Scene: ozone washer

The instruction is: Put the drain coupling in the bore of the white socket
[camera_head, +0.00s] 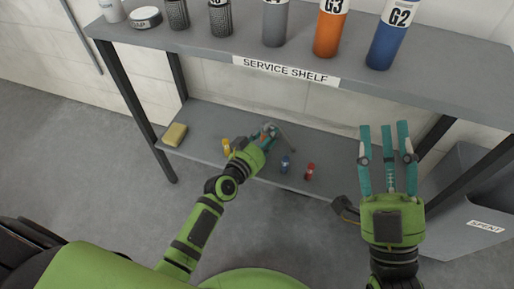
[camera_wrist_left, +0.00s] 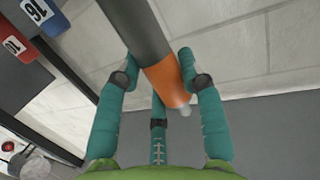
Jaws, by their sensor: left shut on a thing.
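My left gripper (camera_head: 268,132) is down at the lower shelf. In the left wrist view its teal fingers (camera_wrist_left: 165,75) are shut on a dark grey tube (camera_wrist_left: 143,35) with an orange end (camera_wrist_left: 167,84) and a small pale tip. I cannot tell whether this tube is the drain coupling. In the head view the fingers mostly hide it. My right gripper (camera_head: 386,128) is open and empty, its fingers pointing away in front of the shelf's right part. I cannot make out a white socket in either view.
On the lower shelf (camera_head: 203,118) are a yellow sponge (camera_head: 175,134), a yellow item (camera_head: 226,146), a small blue item (camera_head: 286,163) and a red one (camera_head: 309,171). A grey bin (camera_head: 462,205) marked SPENT stands right.

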